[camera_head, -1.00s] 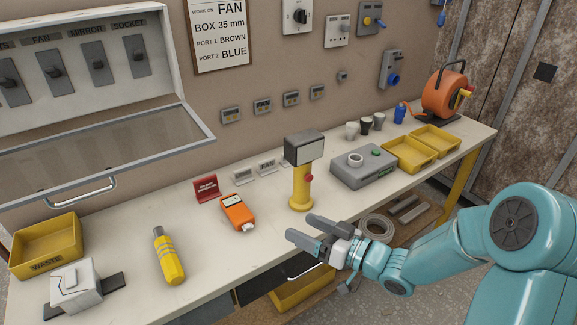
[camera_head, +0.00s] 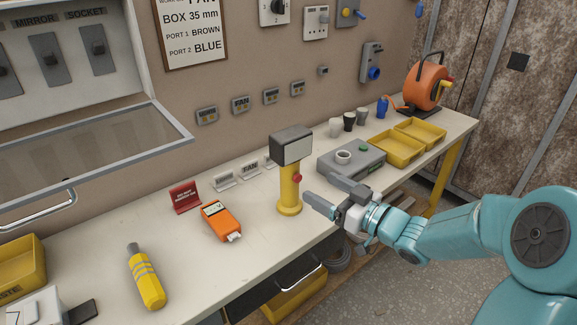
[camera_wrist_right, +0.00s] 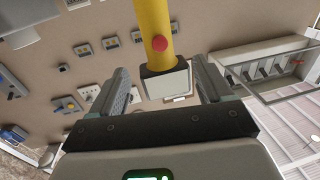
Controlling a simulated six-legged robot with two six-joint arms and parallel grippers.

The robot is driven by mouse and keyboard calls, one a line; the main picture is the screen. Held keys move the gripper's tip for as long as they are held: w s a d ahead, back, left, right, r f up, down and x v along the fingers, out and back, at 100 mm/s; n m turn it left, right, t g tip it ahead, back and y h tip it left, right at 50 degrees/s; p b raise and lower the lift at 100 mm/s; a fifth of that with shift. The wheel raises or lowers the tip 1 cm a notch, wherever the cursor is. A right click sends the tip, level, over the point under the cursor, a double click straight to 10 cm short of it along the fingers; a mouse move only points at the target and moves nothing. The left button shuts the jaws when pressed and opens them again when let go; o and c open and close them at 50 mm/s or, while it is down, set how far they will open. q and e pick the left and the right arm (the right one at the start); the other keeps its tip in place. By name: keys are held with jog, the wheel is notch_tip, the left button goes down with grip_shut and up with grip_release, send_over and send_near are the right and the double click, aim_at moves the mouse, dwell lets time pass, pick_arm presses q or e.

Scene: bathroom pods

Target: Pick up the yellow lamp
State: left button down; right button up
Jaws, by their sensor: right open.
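The yellow lamp (camera_head: 289,188) stands upright on the bench, with a round base, a red button on its post and a dark boxy head with a pale face. In the right wrist view the lamp's yellow post (camera_wrist_right: 153,25) and head appear upside down, in line with the gap between the fingers. My right gripper (camera_head: 325,195) is open and empty, just right of the lamp's post, its fingers pointing toward it. The open fingers also show in the right wrist view (camera_wrist_right: 163,85). I cannot tell if they touch the lamp. My left gripper is out of view.
A yellow bottle-shaped tool (camera_head: 147,279) lies further left. A grey box (camera_head: 350,160) and yellow trays (camera_head: 397,149) stand to the right. The bench front near the meter is clear.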

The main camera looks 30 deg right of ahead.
aim_at(299, 174)
jog(key=x, duration=0.5)
jog(key=shift+w+a, duration=0.15)
jog(key=shift+w, duration=0.15)
jog(key=x, duration=0.2)
jog(key=p+x, duration=0.1)
jog(key=x, duration=0.2)
jog(key=shift+w, duration=0.3)
jog(key=shift+s, duration=0.1)
